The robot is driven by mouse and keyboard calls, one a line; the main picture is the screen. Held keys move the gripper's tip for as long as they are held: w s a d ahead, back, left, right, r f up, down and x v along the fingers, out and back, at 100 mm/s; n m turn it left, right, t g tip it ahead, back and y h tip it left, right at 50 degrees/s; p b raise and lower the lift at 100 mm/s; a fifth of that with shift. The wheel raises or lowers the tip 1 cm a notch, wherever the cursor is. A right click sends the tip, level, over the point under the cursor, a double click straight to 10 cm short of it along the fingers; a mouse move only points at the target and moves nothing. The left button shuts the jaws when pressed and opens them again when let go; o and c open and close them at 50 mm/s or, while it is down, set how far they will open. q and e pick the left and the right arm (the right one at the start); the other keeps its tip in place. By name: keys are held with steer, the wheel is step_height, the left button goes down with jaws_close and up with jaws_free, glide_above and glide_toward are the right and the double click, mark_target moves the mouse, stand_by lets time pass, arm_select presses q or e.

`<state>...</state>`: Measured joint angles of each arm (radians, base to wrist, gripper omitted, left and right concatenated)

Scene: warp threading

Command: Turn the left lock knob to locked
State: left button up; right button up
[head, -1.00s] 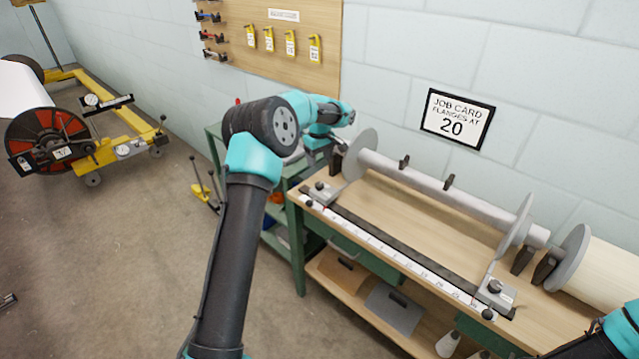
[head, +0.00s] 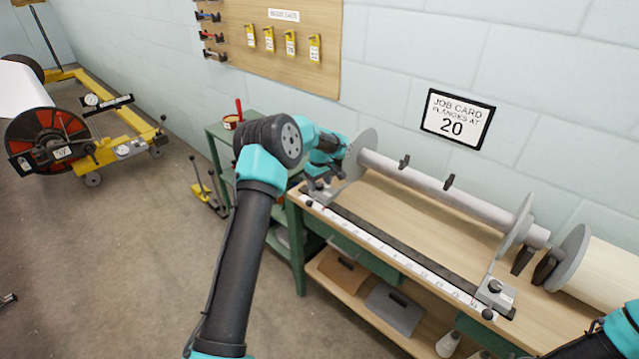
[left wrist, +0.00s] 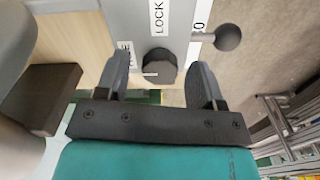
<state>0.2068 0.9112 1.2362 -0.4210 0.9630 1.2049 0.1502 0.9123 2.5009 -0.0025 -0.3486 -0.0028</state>
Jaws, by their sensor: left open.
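The left lock knob (left wrist: 158,66) is a small dark faceted knob on a grey plate in the left wrist view. A white mark on it points left, toward a label partly hidden by a finger. A LOCK label (left wrist: 157,17) sits above the knob. My left gripper (left wrist: 163,64) is open, with one finger on each side of the knob and gaps visible. In the head view my left gripper (head: 322,181) is over the left flange carriage (head: 325,194) and hides its knob. My right gripper is out of the picture.
The left flange (head: 367,145) stands close behind the gripper. A ball-ended handle (left wrist: 228,38) sticks out right of the knob. The ruler rail (head: 390,249) runs to the right carriage (head: 496,291). A job card (head: 457,118) reads 20.

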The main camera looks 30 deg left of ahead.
arm_select(q)
steer(key=shift+c, duration=0.4)
steer(key=c, duration=0.8)
steer(key=shift+c, duration=0.2)
steer(key=shift+m, duration=0.4)
steer(key=m, duration=1.7)
